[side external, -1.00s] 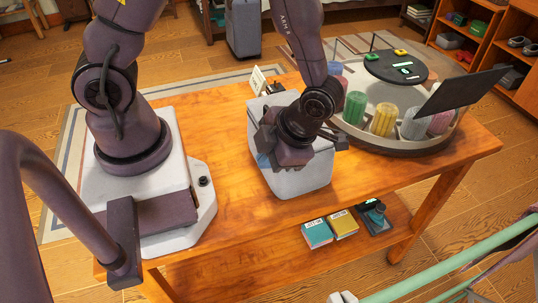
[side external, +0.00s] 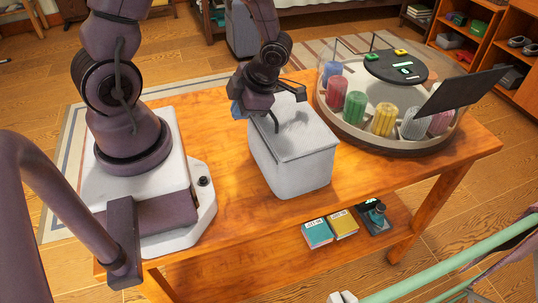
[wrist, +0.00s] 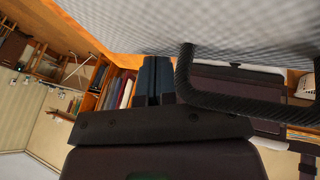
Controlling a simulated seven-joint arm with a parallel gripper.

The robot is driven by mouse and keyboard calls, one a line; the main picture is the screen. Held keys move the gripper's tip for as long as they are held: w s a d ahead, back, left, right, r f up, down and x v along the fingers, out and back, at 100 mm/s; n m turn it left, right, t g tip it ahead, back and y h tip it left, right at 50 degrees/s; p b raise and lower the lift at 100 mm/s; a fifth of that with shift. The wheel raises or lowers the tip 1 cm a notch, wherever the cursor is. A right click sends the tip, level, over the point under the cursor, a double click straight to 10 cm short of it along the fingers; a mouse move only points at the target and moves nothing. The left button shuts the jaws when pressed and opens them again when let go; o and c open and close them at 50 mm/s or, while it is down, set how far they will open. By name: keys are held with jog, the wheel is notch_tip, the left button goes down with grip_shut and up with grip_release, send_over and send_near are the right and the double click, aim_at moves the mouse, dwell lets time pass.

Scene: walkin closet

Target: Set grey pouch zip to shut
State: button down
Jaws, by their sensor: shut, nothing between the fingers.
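The grey pouch (side external: 292,165) stands upright on the wooden table. Its flat top lies down, with a dark seam around the rim; I cannot make out how far the zip is closed. My gripper (side external: 237,109) is at the pouch's far left end, near top height, its blue fingers together and empty. In the wrist view the shut fingers (wrist: 155,80) sit just below a grey woven surface of the pouch (wrist: 225,25). A dark looped strip (wrist: 240,107) runs beside them; it seems to be a pouch handle. Contact with the pouch is unclear.
A round tray (side external: 345,132) with several coloured cylinders and a dark tilted panel (side external: 460,92) stands to the right of the pouch. Small boxes (side external: 317,233) lie on the lower shelf. The table in front of the pouch is clear.

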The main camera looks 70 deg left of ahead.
jog(key=shift+a, duration=0.35)
jog(key=s+d+f+v, duration=0.1)
jog(key=d+v, duration=0.2)
jog(key=v, duration=1)
jog(key=s+d+r+m+t+h, duration=0.1)
jog(key=r+m+t, duration=0.3)
jog(key=m, duration=1.4)
jog(key=s+d+r+m+t+h, duration=0.1)
jog(key=r+m+t, duration=0.4)
jog(key=m, duration=1.3)
notch_tip(320, 180, up, 4)
jog(key=s+h, duration=0.1)
jog(key=s, duration=0.1)
jog(key=shift+s+t+h, duration=0.3)
jog(key=shift+s, duration=0.05)
